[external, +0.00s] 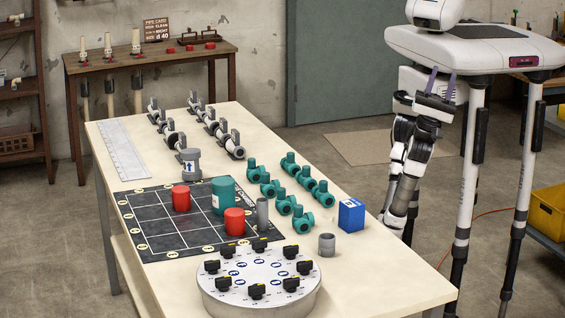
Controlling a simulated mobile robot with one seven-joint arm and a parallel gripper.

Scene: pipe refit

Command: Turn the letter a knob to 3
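A round silver dial plate (262,272) stands at the near end of the table. Several black knobs with yellow marks stand in a ring on it, one of them at its front (257,291). The lettering and numbers are too small to read, so I cannot tell which knob is letter a or where it points. My arm hangs down beyond the table's right edge, well apart from the dial. My gripper (394,221) is at its lower end, partly hidden by the table edge. I cannot see its fingers clearly.
The table (375,268) also bears a black grid mat (160,242) with red and green cylinders, several green valves (302,219), a blue box (351,214) and a grey ring (327,244) near the dial. Grey pipe fittings stand at the far end. The near right corner is clear.

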